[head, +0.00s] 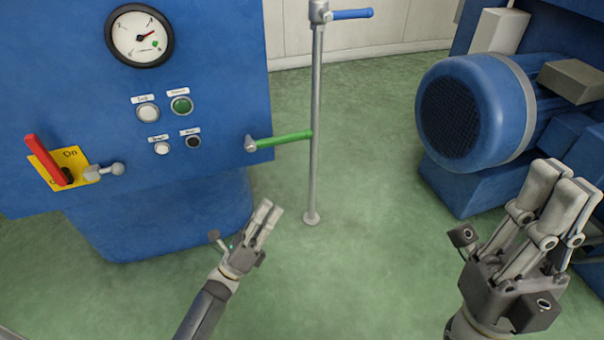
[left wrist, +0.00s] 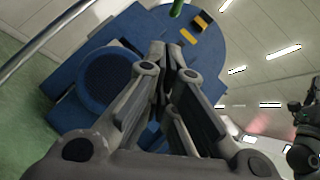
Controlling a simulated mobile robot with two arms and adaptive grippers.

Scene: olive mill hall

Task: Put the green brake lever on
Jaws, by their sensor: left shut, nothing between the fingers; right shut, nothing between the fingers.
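My right gripper (head: 566,178) is shut and empty at the right, in front of the blue motor (head: 485,110).
A blue control cabinet (head: 60,100) with a gauge (head: 139,35), push buttons and a red switch handle (head: 48,158) on a yellow plate stands at the left. A blue lever (head: 352,14) tops the post. Green floor (head: 380,240) is clear between post and motor.

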